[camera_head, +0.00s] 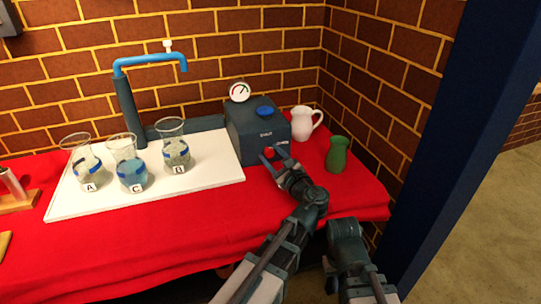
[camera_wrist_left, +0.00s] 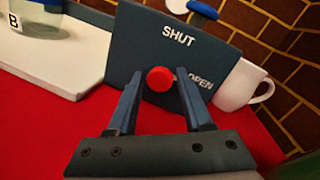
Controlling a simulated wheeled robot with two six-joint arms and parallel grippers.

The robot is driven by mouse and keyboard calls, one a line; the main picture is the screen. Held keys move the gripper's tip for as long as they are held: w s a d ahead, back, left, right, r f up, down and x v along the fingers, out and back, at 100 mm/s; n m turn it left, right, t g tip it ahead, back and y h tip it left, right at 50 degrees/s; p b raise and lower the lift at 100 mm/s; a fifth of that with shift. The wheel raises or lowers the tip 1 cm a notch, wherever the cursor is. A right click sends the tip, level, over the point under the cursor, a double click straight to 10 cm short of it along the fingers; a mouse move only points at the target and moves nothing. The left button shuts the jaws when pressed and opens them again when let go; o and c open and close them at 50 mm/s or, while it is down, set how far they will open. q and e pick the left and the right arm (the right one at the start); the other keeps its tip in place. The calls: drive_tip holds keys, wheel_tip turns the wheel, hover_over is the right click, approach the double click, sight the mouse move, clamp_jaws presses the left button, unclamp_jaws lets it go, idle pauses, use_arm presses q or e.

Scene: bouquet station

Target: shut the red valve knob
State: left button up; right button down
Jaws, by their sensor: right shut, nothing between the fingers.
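The red valve knob (camera_head: 269,152) sits on the front of a dark grey box (camera_head: 255,143). In the left wrist view, the round knob (camera_wrist_left: 160,78) shows below the word SHUT and left of the word OPEN, whose first letters are partly covered by a finger. I cannot tell which setting the knob is at. My left gripper (camera_head: 275,158) is at the box front. In the wrist view its fingers (camera_wrist_left: 160,84) are open, one on each side of the knob, with a gap on both sides. My right gripper (camera_head: 328,274) is low in the head view, shut and empty.
A white board (camera_head: 215,170) with several labelled beakers lies to the left, under a blue tap (camera_head: 150,60). A gauge (camera_head: 239,92) is above the box. Red cloth (camera_head: 190,230) is clear in front.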

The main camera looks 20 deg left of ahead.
use_arm(q)
clamp_jaws()
drive_tip(key=shift+n, duration=0.3)
drive_tip(key=n+p, duration=0.1)
drive_tip(key=n, duration=0.2)
drive_tip(key=shift+r+h, duration=0.1)
drive_tip(key=shift+h, duration=0.3)
drive_tip(key=n+h+p, duration=0.1)
drive_tip(key=n, duration=0.3)
drive_tip(key=shift+s+a+n+p, duration=0.1)
drive_tip(key=shift+a+n+p, duration=0.05)
drive_tip(key=shift+n+p, duration=0.25)
drive_tip(key=n, duration=0.4)
drive_tip(key=shift+h+p, duration=0.35)
drive_tip(key=shift+h, duration=0.05)
drive_tip(key=n+h, duration=0.1)
drive_tip(key=n, duration=0.2)
drive_tip(key=shift+s, duration=0.1)
drive_tip(key=shift+n, duration=0.5)
